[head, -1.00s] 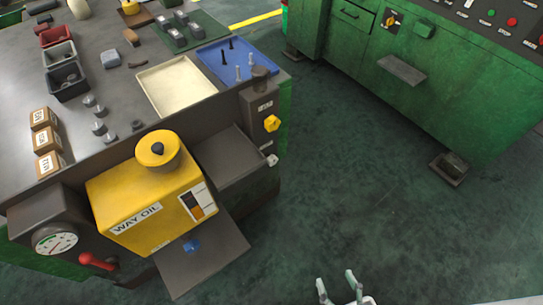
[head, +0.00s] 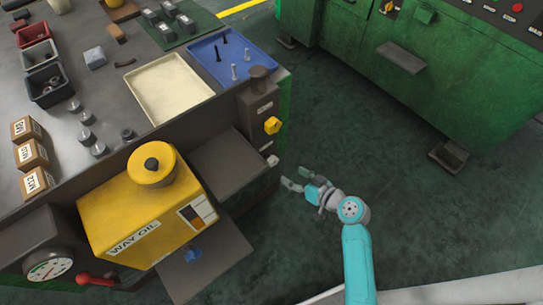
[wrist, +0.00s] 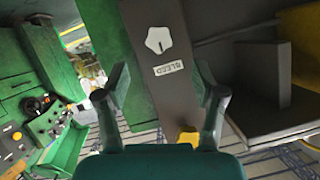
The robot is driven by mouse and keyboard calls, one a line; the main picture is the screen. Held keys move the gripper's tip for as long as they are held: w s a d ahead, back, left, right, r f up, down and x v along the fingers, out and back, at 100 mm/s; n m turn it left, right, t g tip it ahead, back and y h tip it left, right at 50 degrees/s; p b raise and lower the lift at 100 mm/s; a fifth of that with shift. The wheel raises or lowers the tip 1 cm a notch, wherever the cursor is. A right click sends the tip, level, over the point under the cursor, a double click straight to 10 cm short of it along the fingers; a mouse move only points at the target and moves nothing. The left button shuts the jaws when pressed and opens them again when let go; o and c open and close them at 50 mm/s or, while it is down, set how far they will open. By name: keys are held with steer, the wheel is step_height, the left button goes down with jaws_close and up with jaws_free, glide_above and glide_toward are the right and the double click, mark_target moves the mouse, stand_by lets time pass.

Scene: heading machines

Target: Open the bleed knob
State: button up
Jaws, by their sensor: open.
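The bleed knob (wrist: 158,40) is a white, lobed knob on a dark grey panel, with a BLEED label beside it in the wrist view. In the head view the knob (head: 272,160) shows small and pale at the panel's lower part, below a yellow knob (head: 272,125). My gripper (head: 295,178) is open and empty, just right of and below the bleed knob in the head view. In the wrist view my gripper (wrist: 162,85) has its fingers spread either side of the panel, and the knob lies beyond them, apart from both.
A yellow WAY OIL can (head: 140,220) stands left of the panel. A dark shelf (head: 228,165) juts beside the panel. A blue tray (head: 232,58) and a cream tray (head: 168,88) lie on the bench. A green machine (head: 400,75) stands across clear floor.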

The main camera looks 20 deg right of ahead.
mark_target(275, 162)
steer(key=x, duration=1.1)
steer(key=shift+w+r, duration=0.25)
steer(key=shift+w, duration=0.15)
steer(key=shift+d, duration=0.1)
steer(key=c, duration=1.2)
steer(key=shift+o, duration=0.2)
